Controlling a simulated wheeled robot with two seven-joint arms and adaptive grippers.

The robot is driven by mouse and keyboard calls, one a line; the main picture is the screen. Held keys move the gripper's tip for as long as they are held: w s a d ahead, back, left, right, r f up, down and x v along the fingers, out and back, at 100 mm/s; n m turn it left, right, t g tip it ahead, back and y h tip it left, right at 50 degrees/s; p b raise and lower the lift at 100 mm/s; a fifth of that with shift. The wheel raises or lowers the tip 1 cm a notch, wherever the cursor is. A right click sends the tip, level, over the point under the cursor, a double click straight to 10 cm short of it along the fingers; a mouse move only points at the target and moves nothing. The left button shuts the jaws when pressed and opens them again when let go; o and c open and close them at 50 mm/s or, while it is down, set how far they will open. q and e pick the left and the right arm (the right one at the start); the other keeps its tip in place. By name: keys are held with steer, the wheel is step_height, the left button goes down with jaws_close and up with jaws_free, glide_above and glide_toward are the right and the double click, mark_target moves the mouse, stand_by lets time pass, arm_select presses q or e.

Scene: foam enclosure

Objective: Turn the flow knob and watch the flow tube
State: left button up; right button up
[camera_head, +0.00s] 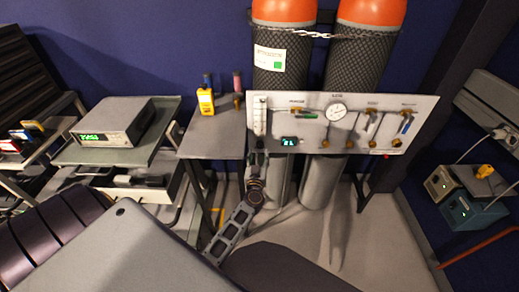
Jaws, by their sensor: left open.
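The flow tube (260,115) is a pale upright strip at the left end of the light grey gas panel (345,104). I cannot read its level at this size. My left gripper (258,152) comes up from below and is at the panel's lower left corner, just under the flow tube. It is open, with its fingers pointing up. The flow knob cannot be made out; the gripper covers the area below the tube. I cannot tell whether the fingers touch anything. My right gripper is not in view.
The panel also carries a round gauge (336,112), a small lit display (289,141) and several valves. Two dark cylinders with orange tops (372,12) stand behind, chained. A small table (212,138) with a yellow device (206,101) stands left of the panel.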

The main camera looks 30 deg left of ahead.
mark_target(260, 146)
arm_select(q)
steer(key=x, duration=0.3)
steer(key=shift+w+b, duration=0.2)
steer(key=shift+b, duration=0.15)
steer(key=shift+b+x, duration=0.3)
steer(key=shift+x, duration=0.9)
steer(key=shift+a, duration=0.1)
steer(key=shift+w, duration=0.1)
steer(key=c, duration=0.9)
steer(key=shift+c, duration=0.6)
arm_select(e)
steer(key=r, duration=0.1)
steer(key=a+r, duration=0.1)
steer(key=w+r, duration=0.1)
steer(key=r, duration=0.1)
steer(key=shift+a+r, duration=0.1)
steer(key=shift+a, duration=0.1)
